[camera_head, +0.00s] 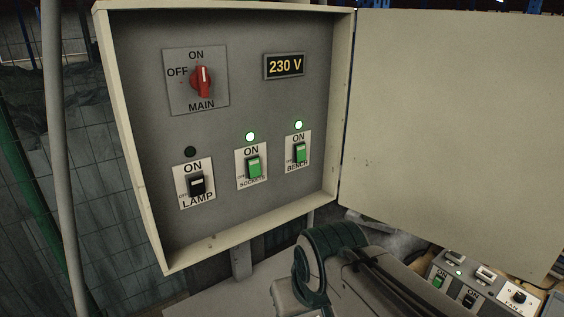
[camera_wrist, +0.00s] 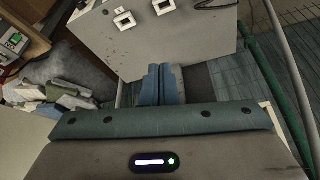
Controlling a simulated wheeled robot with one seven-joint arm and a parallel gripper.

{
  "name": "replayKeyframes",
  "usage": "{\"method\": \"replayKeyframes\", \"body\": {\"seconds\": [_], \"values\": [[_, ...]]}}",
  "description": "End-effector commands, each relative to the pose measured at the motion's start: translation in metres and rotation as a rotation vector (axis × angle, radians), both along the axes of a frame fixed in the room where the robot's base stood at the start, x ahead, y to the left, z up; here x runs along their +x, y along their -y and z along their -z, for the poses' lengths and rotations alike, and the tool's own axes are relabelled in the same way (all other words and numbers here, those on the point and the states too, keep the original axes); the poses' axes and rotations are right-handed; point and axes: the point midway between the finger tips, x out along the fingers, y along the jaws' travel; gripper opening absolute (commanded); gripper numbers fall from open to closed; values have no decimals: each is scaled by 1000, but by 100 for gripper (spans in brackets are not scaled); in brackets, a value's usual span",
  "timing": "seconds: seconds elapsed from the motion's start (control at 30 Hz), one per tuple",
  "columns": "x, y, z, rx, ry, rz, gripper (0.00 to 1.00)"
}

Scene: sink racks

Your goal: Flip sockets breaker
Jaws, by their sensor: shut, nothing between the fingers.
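The sockets breaker (camera_head: 253,166) is a green rocker on a white plate in the open electrical cabinet (camera_head: 290,110). Its lamp (camera_head: 250,136) above glows green. The bench breaker (camera_head: 299,152) to its right is also green with a lit lamp. The lamp breaker (camera_head: 197,185) to its left is black, and its lamp is dark. The red main knob (camera_head: 202,81) points up at ON. My gripper (camera_wrist: 161,84) shows in the wrist view with its blue fingers together and empty. In the head view my arm is below the cabinet, apart from the breakers; the fingertips are hidden there.
The cabinet door (camera_head: 455,130) stands open to the right. A display (camera_head: 284,66) reads 230 V. A small switch panel (camera_head: 462,285) with a lit green lamp sits at the lower right. A grey post (camera_head: 60,150) stands left of the cabinet.

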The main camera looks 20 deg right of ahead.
Motion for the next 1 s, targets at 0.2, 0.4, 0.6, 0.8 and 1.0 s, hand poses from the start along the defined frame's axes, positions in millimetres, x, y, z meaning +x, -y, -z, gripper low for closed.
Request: {"method": "replayKeyframes", "body": {"seconds": [0.2, 0.4, 0.6, 0.8, 1.0], "values": [[0, 0, -1, 0, 3, 0, 0], [9, 0, -7, 31, 16, 49, 0], [60, 5, -48, 227, 78, 342, 0], [124, 16, -112, 532, 148, 706, 0], [165, 31, -162, 777, 179, 939, 0]]}}
